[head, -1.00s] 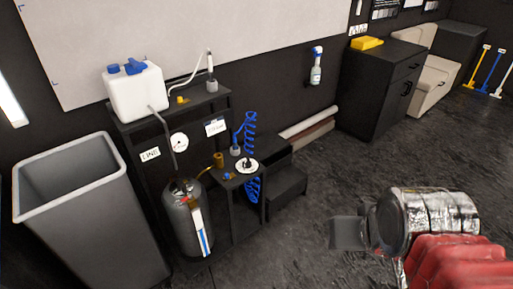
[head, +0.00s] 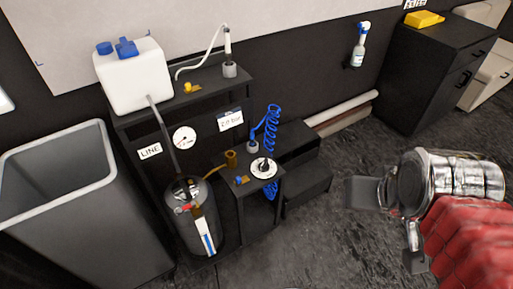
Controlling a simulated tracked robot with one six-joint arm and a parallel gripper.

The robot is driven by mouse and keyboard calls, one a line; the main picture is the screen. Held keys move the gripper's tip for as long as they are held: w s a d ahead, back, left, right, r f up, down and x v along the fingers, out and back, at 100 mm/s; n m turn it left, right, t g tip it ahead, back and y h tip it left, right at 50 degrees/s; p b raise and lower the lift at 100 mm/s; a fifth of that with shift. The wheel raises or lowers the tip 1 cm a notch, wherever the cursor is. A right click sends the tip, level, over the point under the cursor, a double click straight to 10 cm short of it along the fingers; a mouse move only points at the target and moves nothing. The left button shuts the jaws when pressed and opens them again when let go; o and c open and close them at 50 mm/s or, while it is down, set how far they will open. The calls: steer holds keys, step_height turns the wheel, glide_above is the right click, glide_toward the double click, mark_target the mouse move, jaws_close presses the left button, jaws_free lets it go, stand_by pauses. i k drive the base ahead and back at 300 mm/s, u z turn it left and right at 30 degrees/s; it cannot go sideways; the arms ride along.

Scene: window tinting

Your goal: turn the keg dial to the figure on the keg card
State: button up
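The dial (head: 264,168) is a white disc with a dark knob, on a low black stand right of the keg. The knob's pointing direction is too small to read. The card (head: 230,120) hangs on the dark panel above and appears to read "2.0 bar". The dark keg (head: 190,225) stands on the floor, with a blue-and-white strip on its front. A round white gauge (head: 184,138) sits above it; its reading is unclear. My gripper (head: 388,224) is at the right, empty, its two dark fingers apart, well clear of the dial.
A blue coiled hose (head: 271,130) rises behind the dial and hangs below it. A grey bin (head: 62,205) stands at the left. A white tank (head: 135,77) sits on the shelf above. Black steps (head: 306,187) are right of the stand. Floor is open between stand and gripper.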

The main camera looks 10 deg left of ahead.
mark_target(264, 166)
steer(key=u, duration=0.35)
steer(key=i, duration=0.95)
steer(key=u, duration=0.4)
